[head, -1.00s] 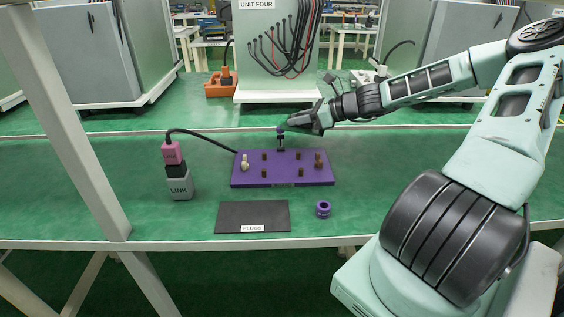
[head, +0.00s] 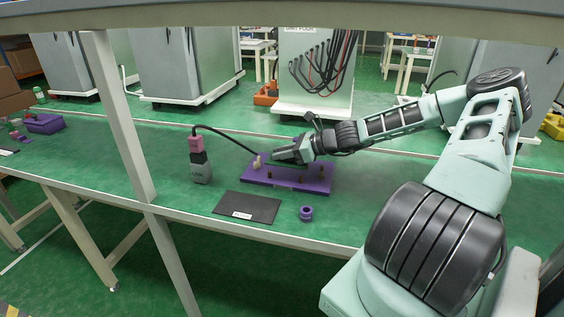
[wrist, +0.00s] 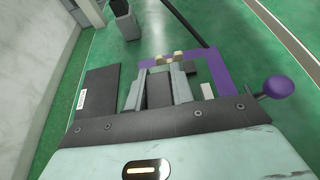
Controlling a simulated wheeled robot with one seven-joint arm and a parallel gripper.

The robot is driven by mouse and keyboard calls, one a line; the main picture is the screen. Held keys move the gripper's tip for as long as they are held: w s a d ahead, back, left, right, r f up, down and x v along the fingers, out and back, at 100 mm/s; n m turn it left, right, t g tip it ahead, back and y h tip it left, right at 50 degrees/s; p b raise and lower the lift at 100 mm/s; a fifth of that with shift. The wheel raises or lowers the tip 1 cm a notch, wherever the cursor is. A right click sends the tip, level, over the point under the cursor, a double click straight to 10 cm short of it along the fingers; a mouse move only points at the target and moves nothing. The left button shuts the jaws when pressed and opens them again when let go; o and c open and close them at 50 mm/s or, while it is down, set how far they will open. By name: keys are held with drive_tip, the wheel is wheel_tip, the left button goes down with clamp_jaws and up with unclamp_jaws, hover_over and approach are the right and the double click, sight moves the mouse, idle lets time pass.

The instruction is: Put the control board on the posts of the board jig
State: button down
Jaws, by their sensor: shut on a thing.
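The board jig (head: 316,187) is a purple plate on the green bench, with several short brown posts. My gripper (head: 283,157) is low over its back half and hides part of it. In the wrist view my gripper (wrist: 162,68) is shut on what looks like the green control board (wrist: 203,72), with a white part and tan blocks on or near it. The jig's purple border (wrist: 225,72) shows around the green area. The purple ball knob (wrist: 278,87) of the jig is close to the right of my gripper. I cannot tell whether the board touches the posts.
A black mat (head: 247,207) with a white label lies in front of the jig. A bench upright (head: 120,120) stands farther left.

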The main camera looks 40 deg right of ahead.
drive_tip(key=shift+f, duration=1.4)
drive_tip(key=shift+f, duration=0.1)
drive_tip(key=c, duration=1.2)
unclamp_jaws()
